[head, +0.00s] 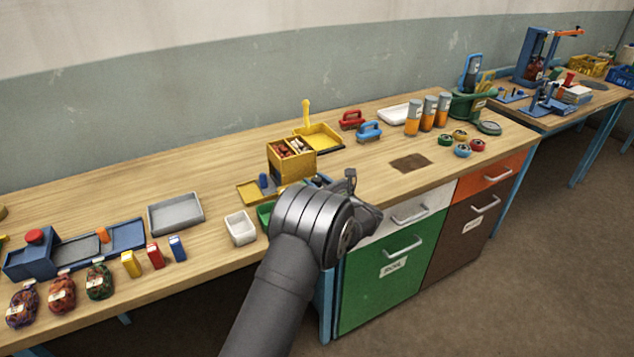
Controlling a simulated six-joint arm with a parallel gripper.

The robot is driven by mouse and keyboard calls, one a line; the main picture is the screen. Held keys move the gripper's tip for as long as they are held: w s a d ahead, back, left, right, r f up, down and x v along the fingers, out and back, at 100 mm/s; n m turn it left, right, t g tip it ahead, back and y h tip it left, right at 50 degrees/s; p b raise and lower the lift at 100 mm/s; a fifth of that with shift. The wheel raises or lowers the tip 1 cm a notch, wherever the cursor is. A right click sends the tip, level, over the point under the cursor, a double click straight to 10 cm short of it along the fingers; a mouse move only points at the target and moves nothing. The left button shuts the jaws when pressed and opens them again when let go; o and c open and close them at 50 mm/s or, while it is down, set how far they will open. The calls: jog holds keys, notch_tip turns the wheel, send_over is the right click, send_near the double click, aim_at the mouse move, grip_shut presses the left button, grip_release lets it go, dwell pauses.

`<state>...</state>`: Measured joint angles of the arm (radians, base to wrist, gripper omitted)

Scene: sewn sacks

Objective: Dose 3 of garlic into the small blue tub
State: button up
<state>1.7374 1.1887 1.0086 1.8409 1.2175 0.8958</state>
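My gripper (350,182) is over the front middle of the bench, mostly hidden behind my own dark wrist. One dark finger part shows; whether it is open or holds anything cannot be seen. A bit of blue (318,181) shows just behind the wrist, perhaps the small blue tub, largely hidden. A yellow box (292,166) stands behind and left of my gripper. It holds small reddish-brown and whitish pieces (293,147); whether some are garlic is too small to tell.
A white tub (240,228) and a partly hidden green tub (265,214) stand left of my wrist. A yellow tray (256,193) with a blue piece lies by the box. A grey tray (176,213) is further left. Red and blue handled tools (369,131) stand behind right.

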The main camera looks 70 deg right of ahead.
jog(key=c, duration=0.7)
jog(key=shift+w+a+r+m+g+h, duration=0.1)
jog(key=shift+m+g+h, duration=0.6)
jog(key=shift+h, duration=0.1)
jog(key=shift+m+g+h, duration=1.6)
jog(key=shift+g, duration=0.3)
jog(key=o, duration=0.7)
